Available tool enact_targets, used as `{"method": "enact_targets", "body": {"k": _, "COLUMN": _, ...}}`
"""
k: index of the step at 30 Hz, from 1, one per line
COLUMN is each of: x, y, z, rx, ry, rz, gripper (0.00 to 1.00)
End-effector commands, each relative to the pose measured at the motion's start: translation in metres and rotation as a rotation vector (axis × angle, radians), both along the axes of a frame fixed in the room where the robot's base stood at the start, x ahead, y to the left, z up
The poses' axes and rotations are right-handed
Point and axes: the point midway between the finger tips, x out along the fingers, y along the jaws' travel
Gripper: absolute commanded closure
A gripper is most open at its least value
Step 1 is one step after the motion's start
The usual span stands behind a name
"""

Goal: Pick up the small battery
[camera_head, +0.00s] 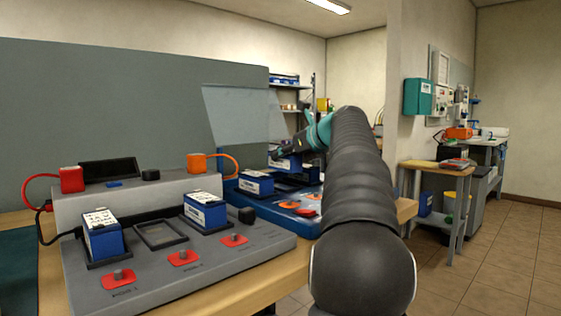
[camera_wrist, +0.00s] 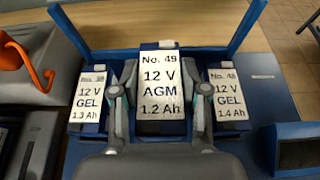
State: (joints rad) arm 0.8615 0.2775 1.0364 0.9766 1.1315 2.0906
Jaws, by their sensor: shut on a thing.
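My gripper (camera_head: 285,152) is shut on a blue battery with a white label (camera_wrist: 162,85), reading No. 49, 12 V AGM 1.2 Ah. The fingers press its left and right sides in the wrist view. In the head view this battery (camera_head: 284,164) appears raised above the blue tray (camera_head: 256,206). In the wrist view a GEL 1.3 Ah battery (camera_wrist: 89,97) sits to its left and a GEL 1.4 Ah battery (camera_wrist: 228,98) to its right, both apart from it. The left one also shows in the head view (camera_head: 256,184). My arm hides part of the tray.
A grey dock (camera_head: 190,258) stands at front left with two blue batteries (camera_head: 102,237) (camera_head: 205,211) and an empty middle slot (camera_head: 160,235). Red (camera_head: 71,179) and orange (camera_head: 196,163) connectors with cables stand behind it. A clear panel (camera_head: 240,113) rises near my gripper.

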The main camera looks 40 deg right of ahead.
Motion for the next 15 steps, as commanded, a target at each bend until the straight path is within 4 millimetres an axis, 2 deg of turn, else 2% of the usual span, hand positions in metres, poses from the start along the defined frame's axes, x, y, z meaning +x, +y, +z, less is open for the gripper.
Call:
{"method": "enact_targets", "body": {"k": 1, "x": -0.009, "y": -0.01, "z": 0.009, "rx": 0.0, "ry": -0.001, "rz": -0.006, "gripper": 1.0}}
{"method": "enact_targets", "body": {"k": 6, "x": -0.035, "y": -0.032, "z": 0.031, "rx": -0.001, "ry": -0.002, "rz": -0.007, "gripper": 1.0}}
{"method": "enact_targets", "body": {"k": 15, "x": -0.068, "y": -0.062, "z": 0.056, "rx": 0.0, "ry": -0.002, "rz": -0.004, "gripper": 1.0}}
